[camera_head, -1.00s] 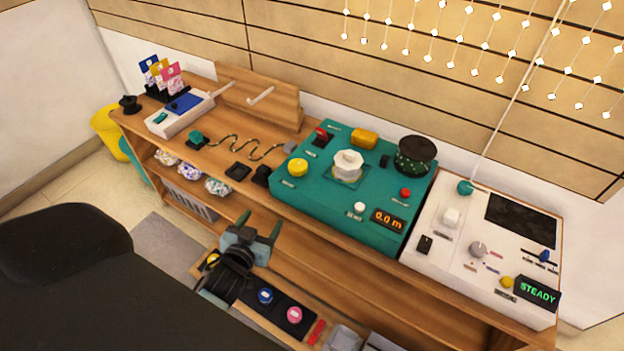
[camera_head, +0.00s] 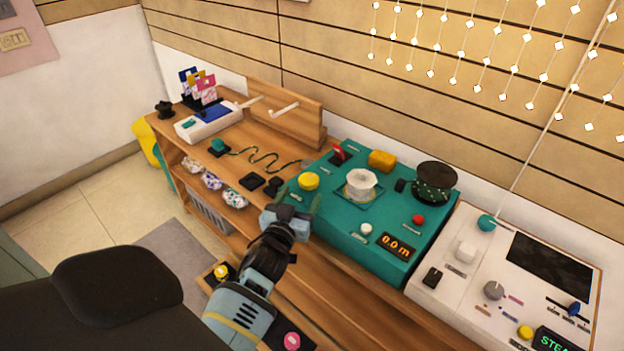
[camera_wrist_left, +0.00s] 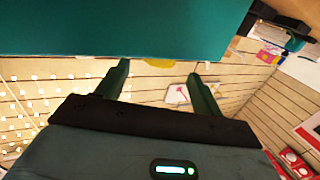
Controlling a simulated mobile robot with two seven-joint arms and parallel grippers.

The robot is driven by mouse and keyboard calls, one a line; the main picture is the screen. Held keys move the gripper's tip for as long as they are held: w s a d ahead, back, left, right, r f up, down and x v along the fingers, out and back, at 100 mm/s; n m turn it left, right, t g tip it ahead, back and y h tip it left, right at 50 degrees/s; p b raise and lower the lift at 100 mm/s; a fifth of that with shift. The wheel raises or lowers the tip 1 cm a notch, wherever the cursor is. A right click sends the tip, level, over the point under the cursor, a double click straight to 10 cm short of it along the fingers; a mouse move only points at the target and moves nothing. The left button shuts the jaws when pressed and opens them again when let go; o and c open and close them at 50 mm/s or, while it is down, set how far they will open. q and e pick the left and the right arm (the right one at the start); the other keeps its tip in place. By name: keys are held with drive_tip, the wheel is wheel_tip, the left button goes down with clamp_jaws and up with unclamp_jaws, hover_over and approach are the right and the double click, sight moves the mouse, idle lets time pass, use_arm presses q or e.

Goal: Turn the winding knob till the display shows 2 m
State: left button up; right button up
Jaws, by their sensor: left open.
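The winding knob (camera_head: 360,184) is a white faceted knob in the middle of the teal console. The console's display (camera_head: 397,246) reads 0.0 m in orange. My left gripper (camera_head: 297,208) is open and empty at the console's left front edge, left of and below the knob, apart from it. In the left wrist view the open fingers (camera_wrist_left: 160,82) point toward the teal console side (camera_wrist_left: 120,30), with a bit of yellow (camera_wrist_left: 160,63) between them. The knob does not show in the left wrist view. My right gripper is not in view.
The console also bears a yellow button (camera_head: 309,181), a red switch (camera_head: 338,155), a yellow block (camera_head: 382,160), a black drum (camera_head: 434,182), a red button (camera_head: 418,219) and a white button (camera_head: 366,229). A white panel (camera_head: 455,240) stands to the right. Hanging lights are above.

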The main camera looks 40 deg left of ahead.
sight(306, 186)
use_arm(q)
drive_tip(key=shift+s+d+r, duration=0.15)
drive_tip(key=shift+r, duration=0.05)
drive_tip(key=x, duration=0.6)
drive_tip(key=shift+f+b, duration=0.1)
drive_tip(key=shift+b, duration=0.3)
drive_tip(key=shift+w+a, duration=0.2)
drive_tip(key=shift+w, duration=0.55)
drive_tip(key=c, duration=1)
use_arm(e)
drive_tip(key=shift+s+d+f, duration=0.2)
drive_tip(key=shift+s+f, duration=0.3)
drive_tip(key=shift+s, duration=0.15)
